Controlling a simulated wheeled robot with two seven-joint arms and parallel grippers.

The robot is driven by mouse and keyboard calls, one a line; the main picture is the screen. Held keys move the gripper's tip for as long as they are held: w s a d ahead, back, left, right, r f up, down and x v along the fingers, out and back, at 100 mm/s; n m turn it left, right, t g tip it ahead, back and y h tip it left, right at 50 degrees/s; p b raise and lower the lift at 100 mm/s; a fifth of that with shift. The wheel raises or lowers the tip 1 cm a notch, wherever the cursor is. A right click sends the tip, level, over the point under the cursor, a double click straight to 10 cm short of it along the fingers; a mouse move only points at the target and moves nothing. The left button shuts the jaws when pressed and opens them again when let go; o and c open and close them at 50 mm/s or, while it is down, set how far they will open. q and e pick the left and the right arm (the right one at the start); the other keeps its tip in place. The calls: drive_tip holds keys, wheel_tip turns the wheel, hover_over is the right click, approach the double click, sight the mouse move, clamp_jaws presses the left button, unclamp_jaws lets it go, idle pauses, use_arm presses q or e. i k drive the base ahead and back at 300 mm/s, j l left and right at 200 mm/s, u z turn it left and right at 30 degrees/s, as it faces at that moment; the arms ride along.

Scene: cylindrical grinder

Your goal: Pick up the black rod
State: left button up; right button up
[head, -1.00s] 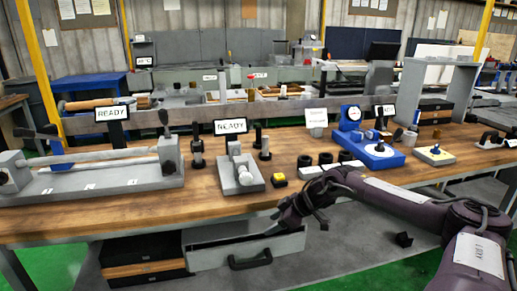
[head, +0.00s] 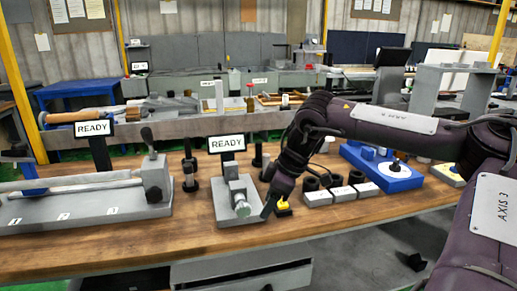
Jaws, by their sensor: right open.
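I cannot tell for sure which thing is the black rod. My left gripper is not in view.
A long grey fixture (head: 100,212) with a bar and lever fills the bench's left side. Grey blocks with black rings (head: 340,195) and a blue gauge base (head: 385,170) stand right of my gripper. A drawer (head: 240,272) is open below. The bench's front strip is clear.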

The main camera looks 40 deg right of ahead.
sight(258, 144)
drive_tip(key=i+l, duration=0.75)
drive_tip(key=l, duration=0.3)
drive_tip(key=i+l, duration=0.4)
drive_tip(key=l, duration=0.1)
